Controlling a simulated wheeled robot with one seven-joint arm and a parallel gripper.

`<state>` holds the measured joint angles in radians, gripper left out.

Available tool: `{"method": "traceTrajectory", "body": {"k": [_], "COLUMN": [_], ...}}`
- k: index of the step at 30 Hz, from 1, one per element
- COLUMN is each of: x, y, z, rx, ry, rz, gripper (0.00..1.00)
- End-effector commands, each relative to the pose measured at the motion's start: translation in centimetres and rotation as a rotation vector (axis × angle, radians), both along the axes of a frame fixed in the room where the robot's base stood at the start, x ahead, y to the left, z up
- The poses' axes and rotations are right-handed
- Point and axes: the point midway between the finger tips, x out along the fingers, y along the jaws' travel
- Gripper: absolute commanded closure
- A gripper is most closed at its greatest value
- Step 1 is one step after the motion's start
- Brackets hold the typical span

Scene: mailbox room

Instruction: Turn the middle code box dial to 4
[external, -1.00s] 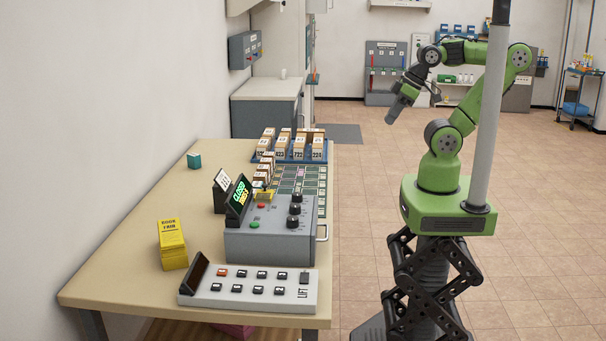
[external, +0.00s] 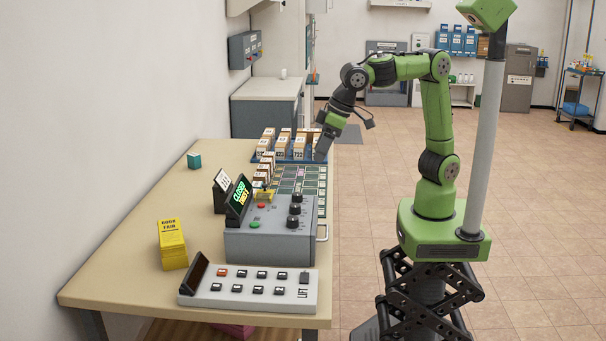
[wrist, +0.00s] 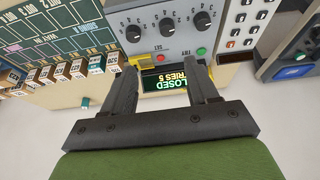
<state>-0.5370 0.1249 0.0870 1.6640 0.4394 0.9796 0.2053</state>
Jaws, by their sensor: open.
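The grey code box (external: 270,236) stands near the right edge of the table. It carries a row of three black dials, and the middle dial (external: 294,209) sits between the other two. In the wrist view the middle dial (wrist: 167,27) is near the top centre, beyond my fingertips; its pointer setting is too small to read. A display (wrist: 165,80) with green "CLOSED" letters shows between my fingers. My gripper (wrist: 161,68) is open and empty. In the external view my gripper (external: 320,153) hangs above the table's right edge, behind the box and apart from the dials.
A green grid board (external: 300,182) and a rack of labelled blocks (external: 295,150) lie behind the box. A keypad panel (external: 250,288) is in front.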

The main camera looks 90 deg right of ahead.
Motion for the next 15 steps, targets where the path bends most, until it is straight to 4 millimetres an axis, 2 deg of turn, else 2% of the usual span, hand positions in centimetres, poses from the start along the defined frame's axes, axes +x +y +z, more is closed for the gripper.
{"method": "traceTrajectory", "body": {"k": [1,3,7,15], "x": [0.5,0.8,1.4,3.9], "y": [1.2,1.9,1.8,1.7], "z": [-0.9,-1.2,-2.6,-9.0], "rx": [0.001,0.003,0.002,0.001], "ry": [0.004,0.005,0.006,0.008], "rz": [0.002,-0.003,-0.007,-0.005], "gripper": [0.41,0.41,0.41,0.41]}}
